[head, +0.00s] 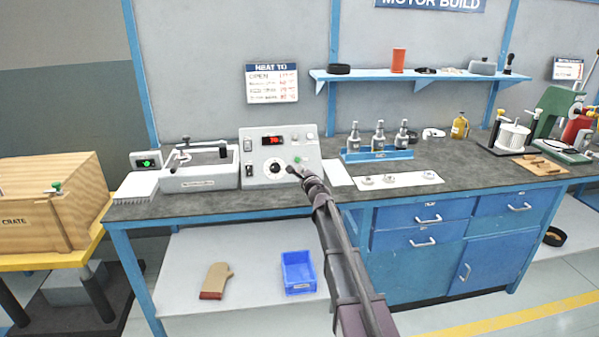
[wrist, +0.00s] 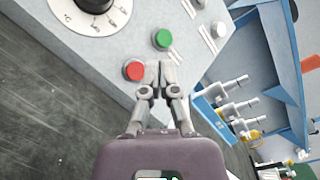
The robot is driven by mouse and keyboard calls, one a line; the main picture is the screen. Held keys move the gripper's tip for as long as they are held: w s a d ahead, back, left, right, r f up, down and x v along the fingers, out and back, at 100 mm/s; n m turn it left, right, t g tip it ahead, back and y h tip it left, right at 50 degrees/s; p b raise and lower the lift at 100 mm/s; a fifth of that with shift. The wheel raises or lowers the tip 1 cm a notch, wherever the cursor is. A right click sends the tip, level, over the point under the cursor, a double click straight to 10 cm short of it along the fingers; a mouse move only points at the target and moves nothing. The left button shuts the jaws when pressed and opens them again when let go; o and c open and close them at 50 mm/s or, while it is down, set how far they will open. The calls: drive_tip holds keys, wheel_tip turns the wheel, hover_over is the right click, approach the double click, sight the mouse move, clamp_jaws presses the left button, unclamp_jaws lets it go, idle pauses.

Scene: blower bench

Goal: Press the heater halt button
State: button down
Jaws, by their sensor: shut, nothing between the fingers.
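The grey heater control box (head: 251,151) stands on the bench with a red-lit display (head: 272,140) and a dial (head: 275,166). In the wrist view its sloped face shows a red button (wrist: 134,71), a green button (wrist: 162,39) and part of the dial (wrist: 95,4). The button labels are too small to read; red is the likely halt button. My gripper (wrist: 160,72) is shut and empty, its fingertips just right of the red button in that view. I cannot tell whether they touch the panel. In the head view my gripper (head: 293,170) covers the box's lower right face.
A lidded metal bath (head: 200,178) stands left of the box. A blue rack (head: 377,155) of metal parts and a white sheet (head: 405,179) of small parts lie to the right. A blue shelf (head: 440,76) hangs above. Bare bench top lies in front of the box.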

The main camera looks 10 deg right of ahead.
drive_tip(key=shift+s+r+p, duration=0.7)
drive_tip(key=shift+s+r, duration=0.2)
drive_tip(key=s+a+f+n+g+y, duration=0.2)
drive_tip(key=s+a+f+n+g, duration=0.3)
drive_tip(key=s+n, duration=0.4)
drive_tip(key=s+a+f+n+g+y, duration=0.3)
drive_tip(key=s+a+f+n+g, duration=0.15)
drive_tip(key=s+n, duration=0.5)
drive_tip(key=s+d+f+n+g+h, duration=0.2)
drive_tip(key=s+d+f+g+h, duration=0.1)
drive_tip(key=s, duration=0.6)
drive_tip(key=s+d+f+n+g+h, duration=0.2)
drive_tip(key=s+d+f+g, duration=0.1)
drive_tip(key=s, duration=0.5)
drive_tip(key=s+d+f+n+g+h, duration=0.1)
drive_tip(key=s+d+f+g+h, duration=0.25)
drive_tip(key=s, duration=0.55)
wheel_tip(320, 180, up, 19)
drive_tip(key=t+p, duration=0.1)
drive_tip(key=p, duration=1.8)
drive_tip(key=shift+w+r+y, duration=0.15)
drive_tip(key=shift+w+y, duration=0.3)
